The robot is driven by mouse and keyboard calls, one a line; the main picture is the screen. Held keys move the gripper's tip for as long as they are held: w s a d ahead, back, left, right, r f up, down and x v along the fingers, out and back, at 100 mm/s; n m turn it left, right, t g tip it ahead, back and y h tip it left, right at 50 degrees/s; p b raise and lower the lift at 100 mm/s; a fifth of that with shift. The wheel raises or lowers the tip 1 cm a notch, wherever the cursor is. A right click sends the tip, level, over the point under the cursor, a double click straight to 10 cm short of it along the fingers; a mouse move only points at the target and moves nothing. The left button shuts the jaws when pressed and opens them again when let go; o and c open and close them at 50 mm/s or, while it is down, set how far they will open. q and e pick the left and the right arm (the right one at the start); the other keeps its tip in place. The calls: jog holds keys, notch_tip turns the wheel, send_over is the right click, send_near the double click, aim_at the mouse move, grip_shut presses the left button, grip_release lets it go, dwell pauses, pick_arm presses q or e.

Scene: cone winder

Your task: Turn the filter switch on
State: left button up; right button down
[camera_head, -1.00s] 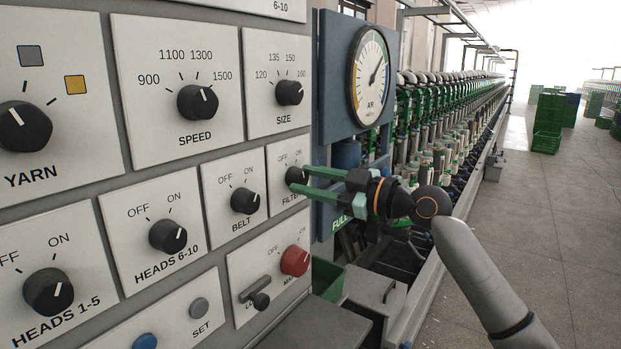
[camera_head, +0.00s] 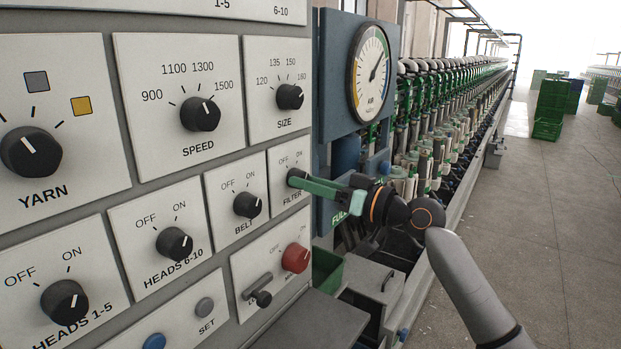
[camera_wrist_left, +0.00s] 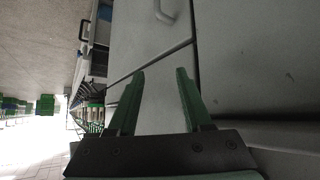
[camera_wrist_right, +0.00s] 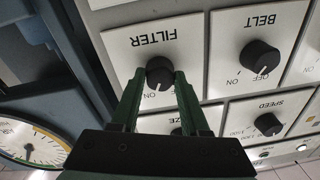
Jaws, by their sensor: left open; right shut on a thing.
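The filter switch (camera_wrist_right: 159,66) is a black round knob with a white pointer line on a light FILTER plate (camera_head: 279,192). In the right wrist view the plate appears upside down. My right gripper (camera_wrist_right: 158,76) is shut on the knob, with one green fingertip on each side. In the head view the right gripper (camera_head: 294,179) hides most of the knob. My left gripper (camera_wrist_left: 157,73) is open and empty, over grey machine surfaces in its wrist view.
The BELT knob (camera_head: 247,204) is left of FILTER, the SIZE knob (camera_head: 290,96) above, and a red knob (camera_head: 296,258) below. A blue gauge panel (camera_head: 336,95) stands right of the switch plate.

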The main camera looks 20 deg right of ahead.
jog(key=shift+m, duration=0.4)
jog(key=shift+c, duration=2)
grip_release()
jog(key=b+v, duration=0.4)
jog(key=v, duration=0.8)
jog(key=shift+s, duration=0.25)
jog(key=shift+d, duration=0.1)
